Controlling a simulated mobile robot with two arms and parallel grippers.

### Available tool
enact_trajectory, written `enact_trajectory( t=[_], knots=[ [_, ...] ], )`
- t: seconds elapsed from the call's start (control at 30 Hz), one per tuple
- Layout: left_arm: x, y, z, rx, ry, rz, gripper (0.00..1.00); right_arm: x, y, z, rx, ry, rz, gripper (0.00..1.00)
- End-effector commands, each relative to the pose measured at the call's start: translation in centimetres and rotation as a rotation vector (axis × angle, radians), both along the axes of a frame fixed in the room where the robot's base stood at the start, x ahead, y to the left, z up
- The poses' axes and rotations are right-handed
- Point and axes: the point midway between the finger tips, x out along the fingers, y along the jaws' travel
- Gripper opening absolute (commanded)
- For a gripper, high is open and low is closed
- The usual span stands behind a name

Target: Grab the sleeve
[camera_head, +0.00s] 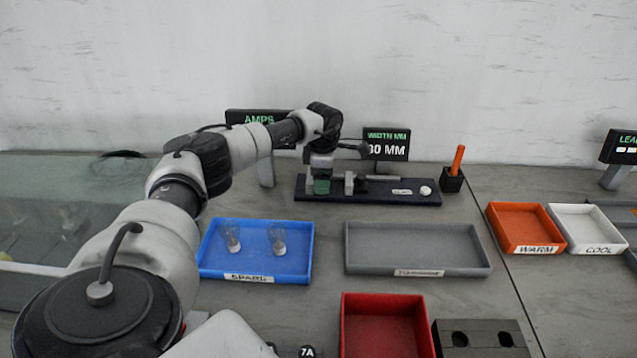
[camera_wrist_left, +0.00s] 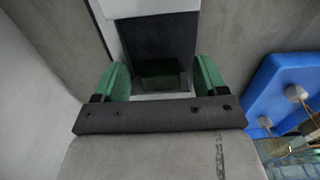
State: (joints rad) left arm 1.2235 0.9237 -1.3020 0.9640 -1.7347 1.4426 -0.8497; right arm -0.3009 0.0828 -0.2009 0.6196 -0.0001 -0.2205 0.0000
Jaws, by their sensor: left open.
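My left gripper (camera_head: 321,186) is at the left end of a black width gauge (camera_head: 372,194) in the head view. In the left wrist view, my left gripper (camera_wrist_left: 161,80) has its two green fingers spread apart. A dark block (camera_wrist_left: 160,40) with a dim green patch at its end shows between the fingers; I cannot tell whether it is the sleeve or part of the gauge. Contact with the fingers cannot be made out. No sleeve can be clearly identified in the head view, where the gripper covers part of the gauge. My right gripper is not in view.
A blue tray (camera_head: 203,263) holds two clear pieces. An empty grey tray (camera_head: 415,245) and a red tray (camera_head: 385,330) stand nearer. A black holder (camera_head: 451,182) with an orange stick is right of the gauge. Orange (camera_head: 525,228) and white (camera_head: 585,225) trays stand farther right.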

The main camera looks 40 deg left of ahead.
Motion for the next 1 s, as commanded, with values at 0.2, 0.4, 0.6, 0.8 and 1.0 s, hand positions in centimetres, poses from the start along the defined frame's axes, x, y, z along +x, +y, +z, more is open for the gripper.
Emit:
enact_trajectory(
  t=[0.2,0.4,0.6,0.8,1.0],
  knots=[
    [0.0,0.0,0.0,0.000,0.000,0.000,0.71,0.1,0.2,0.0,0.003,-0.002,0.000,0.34],
    [0.0,0.0,0.0,0.000,0.000,0.001,0.40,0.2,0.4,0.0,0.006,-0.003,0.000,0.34],
    [0.0,0.0,0.0,0.000,0.000,0.001,0.19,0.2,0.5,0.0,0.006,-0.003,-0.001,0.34],
    [0.0,0.0,0.2,0.000,-0.001,0.001,0.19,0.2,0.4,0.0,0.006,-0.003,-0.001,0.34],
    [0.1,0.1,2.8,0.000,-0.004,0.002,0.19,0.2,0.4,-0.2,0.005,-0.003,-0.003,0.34]
  ],
)
